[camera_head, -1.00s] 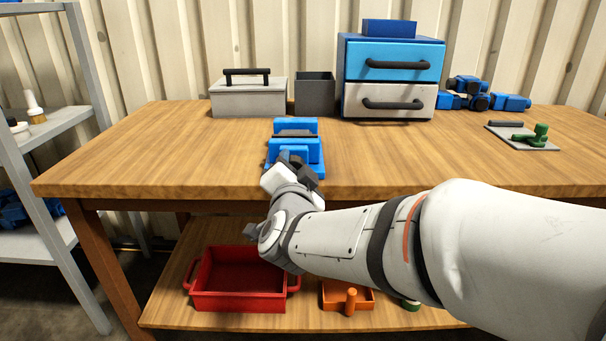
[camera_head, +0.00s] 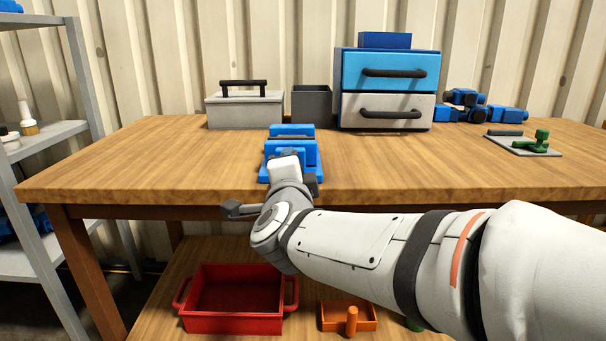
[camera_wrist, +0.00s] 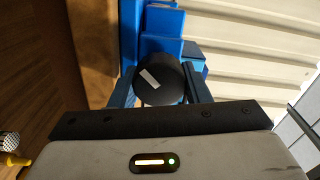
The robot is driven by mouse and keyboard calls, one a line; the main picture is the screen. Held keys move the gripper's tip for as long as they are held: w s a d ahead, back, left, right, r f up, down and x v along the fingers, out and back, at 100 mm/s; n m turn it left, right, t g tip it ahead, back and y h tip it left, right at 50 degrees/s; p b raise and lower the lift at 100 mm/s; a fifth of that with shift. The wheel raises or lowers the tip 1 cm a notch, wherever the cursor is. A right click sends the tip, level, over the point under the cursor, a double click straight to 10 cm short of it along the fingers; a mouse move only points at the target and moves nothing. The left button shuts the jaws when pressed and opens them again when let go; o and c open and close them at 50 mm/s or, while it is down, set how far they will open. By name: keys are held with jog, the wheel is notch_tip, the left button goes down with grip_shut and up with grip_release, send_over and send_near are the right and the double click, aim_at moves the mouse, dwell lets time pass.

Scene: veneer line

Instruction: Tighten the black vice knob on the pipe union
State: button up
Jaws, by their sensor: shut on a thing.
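The blue vice (camera_head: 306,158) stands near the front edge of the wooden bench, with a dark grey piece (camera_head: 291,137) lying across between its jaws; I cannot make out the pipe union's shape. The black vice knob (camera_wrist: 168,90) is round with a white stripe, which slants in the wrist view. My gripper (camera_wrist: 160,92) is shut on the knob, one finger on each side of it. In the head view my gripper (camera_head: 287,172) is in front of the vice and hides the knob. The vice body also shows in the wrist view (camera_wrist: 160,25).
On the bench stand a grey toolbox (camera_head: 243,110), a dark open bin (camera_head: 311,102), a drawer unit (camera_head: 388,88), blue fittings (camera_head: 482,112) and a green clamp on a plate (camera_head: 521,144). A red tray (camera_head: 232,323) and an orange tray (camera_head: 338,325) lie on the lower shelf.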

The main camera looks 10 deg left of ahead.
jog(key=shift+f, duration=0.1)
jog(key=o, duration=1)
jog(key=shift+s, duration=0.1)
jog(key=p+v, duration=0.2)
jog(key=v, duration=0.5)
jog(key=shift+s, duration=0.3)
